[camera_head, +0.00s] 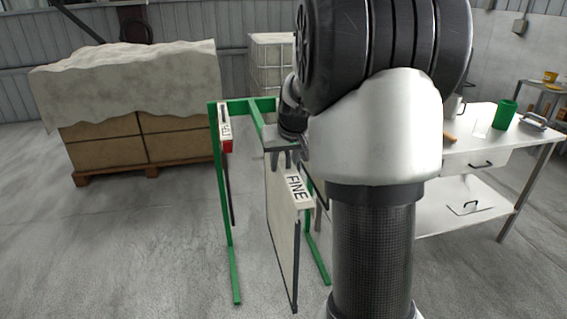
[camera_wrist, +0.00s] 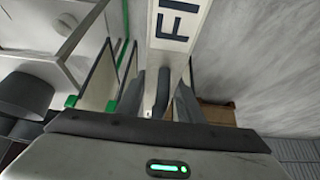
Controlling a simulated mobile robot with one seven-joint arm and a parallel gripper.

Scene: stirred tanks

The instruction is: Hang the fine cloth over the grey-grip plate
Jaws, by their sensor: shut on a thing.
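The fine cloth (camera_head: 283,225) is a pale, flat, upright panel with dark edges and a white top bar marked FINE. My gripper (camera_head: 281,156) is shut on the top bar and holds the cloth at the green rack (camera_head: 233,215). In the wrist view, my gripper's fingers (camera_wrist: 163,98) close around the bar (camera_wrist: 179,28), whose lettering is partly cut off. I cannot make out the grey-grip plate for certain; the cloth and my arm hide part of the rack. I cannot tell whether the cloth touches the rack.
A piece with a red and white top (camera_head: 225,131) hangs at the rack's left end. A white table (camera_head: 470,165) stands right, with a green cup (camera_head: 504,114) on it. A covered pallet stack (camera_head: 130,110) stands back left. The floor in front is clear.

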